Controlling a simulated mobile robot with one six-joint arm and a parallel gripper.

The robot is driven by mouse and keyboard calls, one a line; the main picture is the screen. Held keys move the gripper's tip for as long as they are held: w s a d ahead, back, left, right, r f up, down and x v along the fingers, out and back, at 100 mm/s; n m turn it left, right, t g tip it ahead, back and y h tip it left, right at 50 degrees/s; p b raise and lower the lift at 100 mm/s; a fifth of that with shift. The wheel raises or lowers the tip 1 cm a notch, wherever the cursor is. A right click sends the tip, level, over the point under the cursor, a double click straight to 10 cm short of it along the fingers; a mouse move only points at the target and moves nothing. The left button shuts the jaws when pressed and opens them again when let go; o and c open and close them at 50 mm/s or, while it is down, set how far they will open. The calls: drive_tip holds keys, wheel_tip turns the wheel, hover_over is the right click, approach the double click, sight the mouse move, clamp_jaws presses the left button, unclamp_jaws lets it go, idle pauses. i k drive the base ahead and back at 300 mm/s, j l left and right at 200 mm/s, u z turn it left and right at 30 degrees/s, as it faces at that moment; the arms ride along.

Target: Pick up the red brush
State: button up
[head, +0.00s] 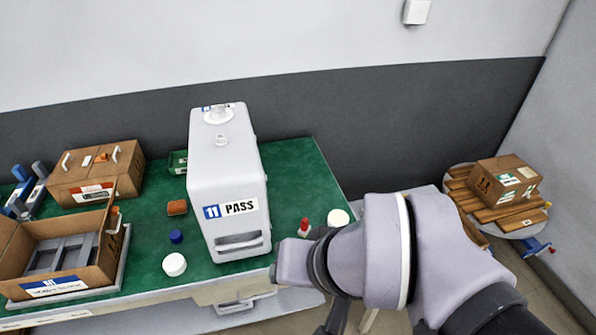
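A small upright red thing with a pale lower part (304,227) stands on the green bench top, right of the white canister machine. A low reddish-brown block (177,207) lies left of that machine. Both are too small for me to tell which one is the red brush. My arm reaches in from the lower right, its wrist in front of the bench's front edge, close to the upright red thing. A dark part that may be my gripper (337,316) shows below the wrist. Its fingers are mostly hidden, and I see nothing held.
The white machine marked "11 PASS" (227,175) stands mid-bench. White lids (174,264) (338,217) and a blue cap (176,236) lie around it. An open carton (62,285) and a closed one (97,172) stand left. A box on a pallet (503,180) is right.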

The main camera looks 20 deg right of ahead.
sight(304, 228)
drive_tip(key=k+l+z, duration=0.2)
drive_tip(key=i+l, duration=0.3)
drive_tip(key=i, duration=0.15)
drive_tip(key=i+l+u, duration=0.1)
drive_tip(key=i+l, duration=0.2)
drive_tip(key=i, duration=0.1)
